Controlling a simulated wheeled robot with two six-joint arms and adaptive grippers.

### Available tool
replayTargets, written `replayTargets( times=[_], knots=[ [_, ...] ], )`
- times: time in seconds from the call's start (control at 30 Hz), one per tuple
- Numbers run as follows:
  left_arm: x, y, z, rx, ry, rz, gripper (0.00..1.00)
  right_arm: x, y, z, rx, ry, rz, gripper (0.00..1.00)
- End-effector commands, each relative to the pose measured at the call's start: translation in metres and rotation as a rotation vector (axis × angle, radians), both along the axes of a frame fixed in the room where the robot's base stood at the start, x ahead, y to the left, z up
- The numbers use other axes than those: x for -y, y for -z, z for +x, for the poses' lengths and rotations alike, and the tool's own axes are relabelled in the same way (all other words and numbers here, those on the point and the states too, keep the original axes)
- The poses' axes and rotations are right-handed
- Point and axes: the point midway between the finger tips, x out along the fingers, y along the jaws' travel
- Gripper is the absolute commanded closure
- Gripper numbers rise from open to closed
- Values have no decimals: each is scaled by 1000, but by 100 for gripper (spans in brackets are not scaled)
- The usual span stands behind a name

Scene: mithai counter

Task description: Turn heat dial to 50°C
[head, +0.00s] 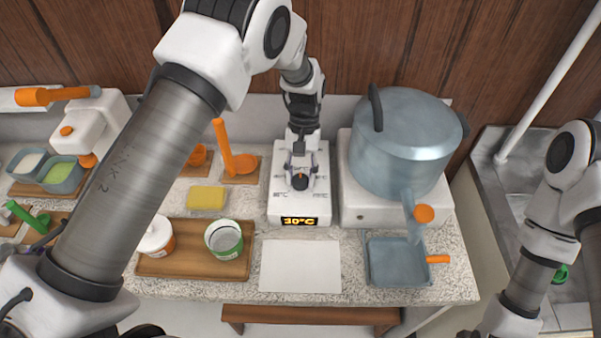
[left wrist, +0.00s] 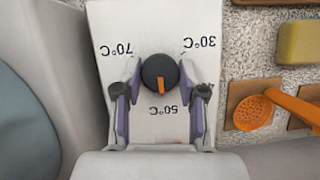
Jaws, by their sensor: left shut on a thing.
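The heat dial (left wrist: 160,73) is a dark round knob with an orange pointer mark. It sits on a white panel (left wrist: 115,20) printed with 30°C, 50°C and 70°C. In the left wrist view the pointer aims down toward the 50°C label (left wrist: 163,110). My left gripper (left wrist: 160,78) is shut on the dial, one finger on each side. In the head view the left gripper (head: 300,177) is over the white heater unit (head: 284,205), partly covering the dial. The unit's display (head: 299,221) reads 30°C. My right gripper is out of view.
A large grey pot (head: 400,150) with a tap stands right of the unit. A blue-grey tray (head: 397,282) and a white sheet (head: 300,266) lie in front. A wooden tray (head: 190,268) with two tubs and a yellow sponge (head: 206,198) are to the left.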

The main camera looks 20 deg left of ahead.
Motion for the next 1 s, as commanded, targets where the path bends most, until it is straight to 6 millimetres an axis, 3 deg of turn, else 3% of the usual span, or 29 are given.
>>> replayTargets(
  times=[0.4,0.43,0.5,0.83,1.0],
  knots=[
    [0,2,-2,-5,8,0,94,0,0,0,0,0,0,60],
    [0,2,-2,-5,7,1,52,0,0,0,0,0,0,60],
    [0,2,-2,-4,7,1,35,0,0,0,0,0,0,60],
    [0,-2,1,0,7,0,35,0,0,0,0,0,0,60],
    [-1,-25,11,4,7,0,35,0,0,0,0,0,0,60]
  ],
)
